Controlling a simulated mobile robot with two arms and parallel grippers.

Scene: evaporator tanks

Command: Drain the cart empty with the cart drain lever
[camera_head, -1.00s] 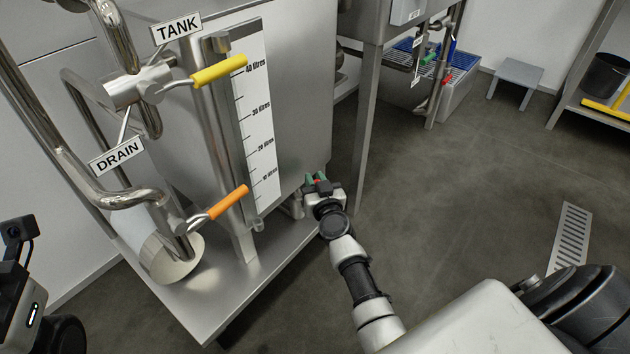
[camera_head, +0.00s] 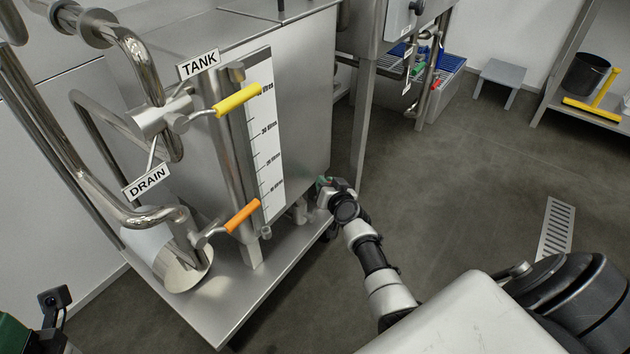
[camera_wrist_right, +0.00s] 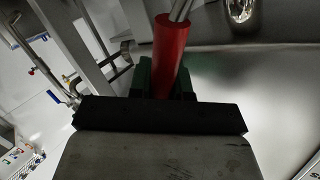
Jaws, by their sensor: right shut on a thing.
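The cart is a steel tank (camera_head: 300,110) on a low steel deck (camera_head: 235,305), with a litre scale (camera_head: 268,150) on its side. My right gripper (camera_head: 323,184) is low at the tank's bottom right corner in the head view. In the right wrist view its green fingers (camera_wrist_right: 163,82) are shut on a red lever handle (camera_wrist_right: 172,45). A metal rod runs from the handle's far end. In the head view my own gripper and wrist hide this handle. Part of my left arm shows at the bottom left edge; its fingertips are not clear. The liquid level cannot be told.
A yellow-handled lever (camera_head: 237,100) is by the TANK sign (camera_head: 199,64). An orange-handled lever (camera_head: 242,215) is below the DRAIN sign (camera_head: 147,181). A floor grate (camera_head: 556,229), grey stool (camera_head: 503,77) and shelf stand to the right. The floor between is clear.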

